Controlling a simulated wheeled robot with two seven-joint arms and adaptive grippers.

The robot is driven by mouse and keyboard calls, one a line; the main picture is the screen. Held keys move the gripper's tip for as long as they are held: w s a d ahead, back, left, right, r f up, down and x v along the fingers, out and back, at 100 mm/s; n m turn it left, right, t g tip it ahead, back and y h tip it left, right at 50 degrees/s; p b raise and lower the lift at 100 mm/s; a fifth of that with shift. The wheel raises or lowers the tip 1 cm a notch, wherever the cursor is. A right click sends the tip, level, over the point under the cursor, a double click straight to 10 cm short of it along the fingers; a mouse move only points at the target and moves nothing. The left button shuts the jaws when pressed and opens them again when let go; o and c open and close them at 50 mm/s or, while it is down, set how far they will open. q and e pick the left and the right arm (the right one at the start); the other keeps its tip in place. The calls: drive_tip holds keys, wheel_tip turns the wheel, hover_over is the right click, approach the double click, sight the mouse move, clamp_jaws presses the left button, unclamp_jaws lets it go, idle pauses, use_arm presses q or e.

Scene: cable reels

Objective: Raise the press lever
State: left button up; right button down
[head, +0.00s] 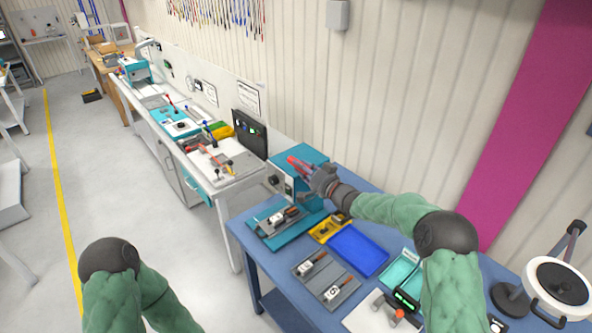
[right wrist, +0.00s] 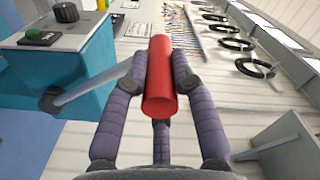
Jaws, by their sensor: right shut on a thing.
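The press (head: 305,156) is a teal machine with a grey control panel at the back left of the blue table. It also shows in the right wrist view (right wrist: 70,85), with a black knob and a green button. Its lever is a grey rod (right wrist: 92,87) running from a dark pivot to a red cylindrical grip (right wrist: 160,78). The red grip also shows in the head view (head: 297,164). My right gripper (head: 312,174) is shut around the red grip, with fingers on both sides of it. My left arm shows at the lower left, but its gripper is out of view.
The blue table (head: 262,262) holds a yellow tray (head: 325,231), a blue tray (head: 358,250) and grey fixtures (head: 327,279) in front of the press. A round magnifier lamp (head: 558,284) stands at the right. A wall (head: 400,100) rises behind.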

drive_tip(key=shift+w+d+r+p, duration=0.45)
drive_tip(key=shift+d+r, duration=0.15)
drive_tip(key=shift+d, duration=0.1)
drive_tip(key=c, duration=1)
unclamp_jaws()
drive_tip(key=shift+f, duration=0.1)
drive_tip(key=v, duration=1.2)
